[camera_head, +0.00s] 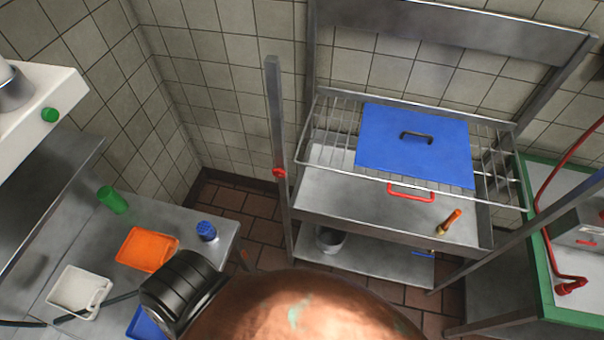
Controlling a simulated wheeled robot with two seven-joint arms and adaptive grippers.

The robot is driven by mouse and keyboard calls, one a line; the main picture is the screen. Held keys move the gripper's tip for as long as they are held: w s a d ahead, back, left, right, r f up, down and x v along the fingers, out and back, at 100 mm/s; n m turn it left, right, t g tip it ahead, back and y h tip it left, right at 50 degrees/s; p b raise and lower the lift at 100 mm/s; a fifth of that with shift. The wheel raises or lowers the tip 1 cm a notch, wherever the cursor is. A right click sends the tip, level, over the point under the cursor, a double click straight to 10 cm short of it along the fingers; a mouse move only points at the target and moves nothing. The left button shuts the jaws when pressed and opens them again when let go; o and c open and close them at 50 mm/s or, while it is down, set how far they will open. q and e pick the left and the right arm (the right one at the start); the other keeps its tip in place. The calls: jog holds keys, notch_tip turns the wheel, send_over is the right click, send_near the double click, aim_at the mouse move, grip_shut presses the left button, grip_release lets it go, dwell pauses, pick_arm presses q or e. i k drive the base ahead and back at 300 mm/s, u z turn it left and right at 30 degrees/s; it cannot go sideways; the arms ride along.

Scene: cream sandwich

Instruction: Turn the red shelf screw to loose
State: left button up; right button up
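The red shelf screw (279,173) sits on the left upright post of the metal rack, partway up its height. It looks like a small red knob; how far it is turned cannot be told. The wire shelf (345,115) reaches from near that post to the right, with a blue board (385,150) with a dark handle lying on it. Neither of my grippers shows in the head view, so nothing is seen touching the screw.
A rounded copper surface (300,305) and a black ribbed cylinder fill the bottom middle. A metal table (65,235) at left bears an orange tray (146,249) and a white tray (80,290). A green-edged counter (540,245) stands right. Tiled floor shows left of the rack.

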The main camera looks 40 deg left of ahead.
aim_at(278, 172)
jog(key=z, duration=0.3)
jog(key=i, duration=0.3)
jog(key=u, duration=1.95)
